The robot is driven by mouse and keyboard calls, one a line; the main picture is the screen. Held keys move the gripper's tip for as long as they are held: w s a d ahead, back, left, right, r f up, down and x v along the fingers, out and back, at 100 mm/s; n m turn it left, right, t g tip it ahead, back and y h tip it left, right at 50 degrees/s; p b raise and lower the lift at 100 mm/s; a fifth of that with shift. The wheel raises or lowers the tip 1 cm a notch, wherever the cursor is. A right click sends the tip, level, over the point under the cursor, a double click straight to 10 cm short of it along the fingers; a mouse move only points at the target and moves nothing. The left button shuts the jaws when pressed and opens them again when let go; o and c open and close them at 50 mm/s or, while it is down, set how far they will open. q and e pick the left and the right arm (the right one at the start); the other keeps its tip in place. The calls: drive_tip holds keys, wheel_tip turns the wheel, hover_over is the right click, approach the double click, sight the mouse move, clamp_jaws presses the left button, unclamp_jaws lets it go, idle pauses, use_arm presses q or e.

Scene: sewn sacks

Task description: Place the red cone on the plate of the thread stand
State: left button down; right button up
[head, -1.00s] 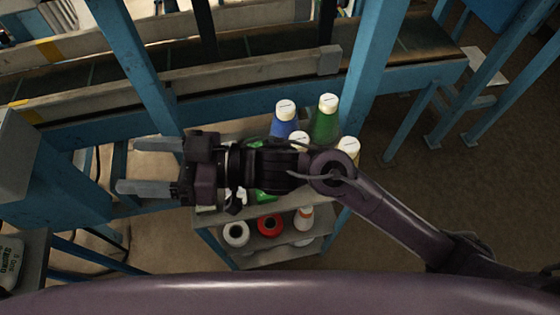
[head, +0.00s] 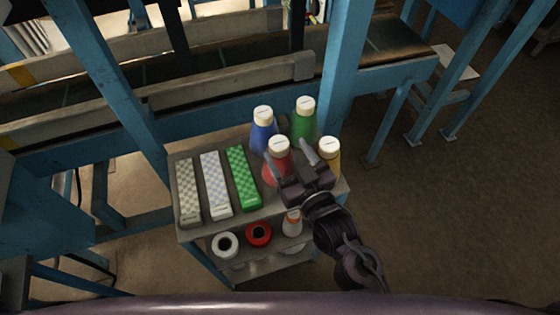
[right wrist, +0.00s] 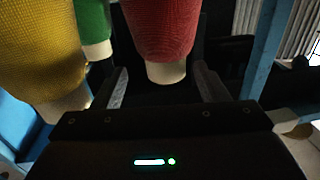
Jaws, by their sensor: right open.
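The red cone (head: 276,170), with a cream top, stands upright on the top shelf of a grey cart (head: 215,228). My right gripper (head: 291,160) is at the near right side of the red cone, its jaws open towards it. In the right wrist view the red cone (right wrist: 160,35) appears inverted between the two spread fingers (right wrist: 162,85), with a gap visible on each side. The gripper hides part of the cone in the head view. I cannot make out the thread stand or its plate. My left gripper is not in view.
Blue (head: 263,132), green (head: 304,122) and yellow (head: 330,155) cones stand close around the red one. Patterned long blocks (head: 215,184) lie to the left. White (head: 225,244) and red (head: 258,234) spools sit on the lower shelf. A blue post (head: 343,80) rises behind.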

sight(276, 137)
drive_tip(key=w+a, duration=0.1)
drive_tip(key=w+p, duration=0.1)
drive_tip(key=w+a+r, duration=0.1)
drive_tip(key=w, duration=0.1)
drive_tip(key=shift+a+r, duration=0.1)
drive_tip(key=shift+a, duration=0.25)
drive_tip(key=shift+w+a, duration=0.1)
drive_tip(key=shift+w, duration=0.1)
drive_tip(key=shift+c, duration=0.5)
clamp_jaws()
